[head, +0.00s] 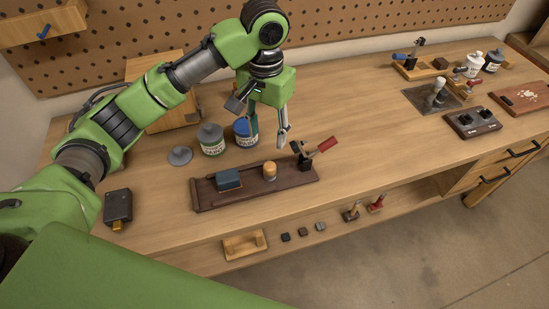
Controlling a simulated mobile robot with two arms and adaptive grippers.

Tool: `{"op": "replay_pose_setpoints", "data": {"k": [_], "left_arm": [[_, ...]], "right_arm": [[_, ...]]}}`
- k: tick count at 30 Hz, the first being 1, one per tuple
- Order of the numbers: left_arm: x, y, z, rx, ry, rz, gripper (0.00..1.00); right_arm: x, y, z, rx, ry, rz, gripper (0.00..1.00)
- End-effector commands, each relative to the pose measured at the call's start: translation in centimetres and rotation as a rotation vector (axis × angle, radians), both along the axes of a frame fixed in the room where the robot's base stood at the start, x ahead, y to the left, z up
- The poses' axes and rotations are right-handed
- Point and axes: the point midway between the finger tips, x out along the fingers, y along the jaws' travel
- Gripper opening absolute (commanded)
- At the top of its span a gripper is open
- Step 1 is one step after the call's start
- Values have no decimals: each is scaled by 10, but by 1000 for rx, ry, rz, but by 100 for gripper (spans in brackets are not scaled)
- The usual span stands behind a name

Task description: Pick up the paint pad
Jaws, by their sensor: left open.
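A dark brown tray (203,196) lies on the workbench below my left gripper. On its left part sits a blue-grey block (228,180), which looks most like the paint pad, though I cannot be sure. A small round tan knob-like piece (270,171) stands to its right. A red-handled tool (325,146) leans at the tray's right end. My left gripper (268,133) is open and empty, pointing down above and behind the tray, with one finger in front of the blue-lidded can (241,128). My right gripper is not in view.
A grey-lidded can (211,140) and a loose lid (180,156) stand behind the tray. A dark box (118,207) lies at the left. A lower shelf holds a wooden block (244,245) and small pieces.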

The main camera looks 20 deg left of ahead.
Motion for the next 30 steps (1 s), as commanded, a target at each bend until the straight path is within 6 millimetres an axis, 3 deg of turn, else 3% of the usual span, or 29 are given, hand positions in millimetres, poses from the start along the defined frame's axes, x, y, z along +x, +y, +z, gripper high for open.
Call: {"op": "replay_pose_setpoints", "data": {"k": [6,10,14,18,21,25,30], "left_arm": [[-2,0,-44,1,5,0,42],[-1,0,-64,0,2,-1,42],[-1,-1,-74,-1,0,-2,42],[-2,-3,-84,0,2,-2,42],[-4,-6,-99,0,3,-3,42],[-4,-7,-119,0,1,-1,42],[-3,-7,-128,0,-2,-3,42]], "right_arm": [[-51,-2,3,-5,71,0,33],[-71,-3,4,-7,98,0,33],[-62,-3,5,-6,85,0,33],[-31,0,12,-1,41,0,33],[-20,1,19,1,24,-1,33],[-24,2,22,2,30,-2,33],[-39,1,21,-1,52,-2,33]]}}
